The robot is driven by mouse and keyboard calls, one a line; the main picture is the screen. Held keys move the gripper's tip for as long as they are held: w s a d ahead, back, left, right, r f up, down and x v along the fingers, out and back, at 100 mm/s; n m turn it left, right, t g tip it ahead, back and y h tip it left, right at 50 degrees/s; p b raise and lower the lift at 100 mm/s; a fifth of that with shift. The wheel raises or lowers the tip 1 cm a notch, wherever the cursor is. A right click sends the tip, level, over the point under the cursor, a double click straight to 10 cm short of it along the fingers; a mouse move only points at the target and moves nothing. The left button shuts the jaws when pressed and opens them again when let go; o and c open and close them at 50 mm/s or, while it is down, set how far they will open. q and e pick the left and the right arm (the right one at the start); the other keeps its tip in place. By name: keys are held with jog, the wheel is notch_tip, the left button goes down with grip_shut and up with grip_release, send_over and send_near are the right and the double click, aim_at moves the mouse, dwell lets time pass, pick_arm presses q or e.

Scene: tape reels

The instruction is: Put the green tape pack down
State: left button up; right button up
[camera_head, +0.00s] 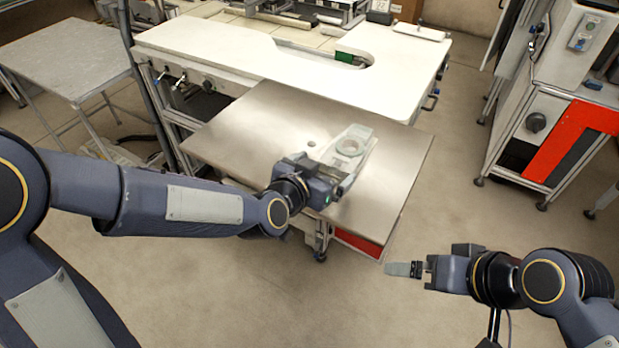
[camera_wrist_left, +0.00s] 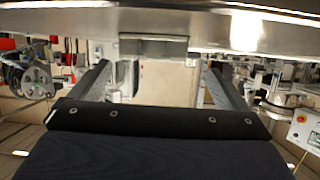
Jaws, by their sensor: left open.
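A pale grey-green flat piece with a round ring, which looks like the tape pack (camera_head: 352,146), lies on the metal table in the head view. My left gripper (camera_head: 340,183) is at its near end, low over the table's front part. In the left wrist view the two fingers (camera_wrist_left: 152,88) stand wide apart, with a grey block (camera_wrist_left: 153,46) beyond them at the table edge. Whether the fingers touch the pack is hidden. My right gripper (camera_head: 400,269) is off the table at lower right, away from the pack; its finger gap cannot be made out.
The metal table (camera_head: 240,130) has bare room left of the pack and a small round spot behind the gripper. A white workbench (camera_head: 240,52) with a small green part (camera_head: 344,57) adjoins behind. A machine cabinet (camera_head: 560,100) stands right, a grey side table (camera_head: 65,58) left.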

pick_arm(q)
jog(key=v, duration=0.6)
jog(key=shift+s+a+r, duration=0.15)
jog(key=shift+s+a, duration=0.05)
jog(key=shift+s, duration=0.1)
jog(key=s+a+n+g+y, duration=0.2)
jog(key=s+a+n+g, duration=0.3)
jog(key=a, duration=0.9)
jog(key=s+a+f+n+y, duration=0.1)
jog(key=s+a+n, duration=0.1)
jog(key=s+a, duration=0.2)
jog(key=s+a+f+n+y, duration=0.1)
jog(key=s+a, duration=0.3)
jog(key=s, duration=0.5)
jog(key=shift+a+f+n+g, duration=0.35)
jog(key=shift+a+n+g, duration=0.05)
jog(key=shift+n, duration=0.2)
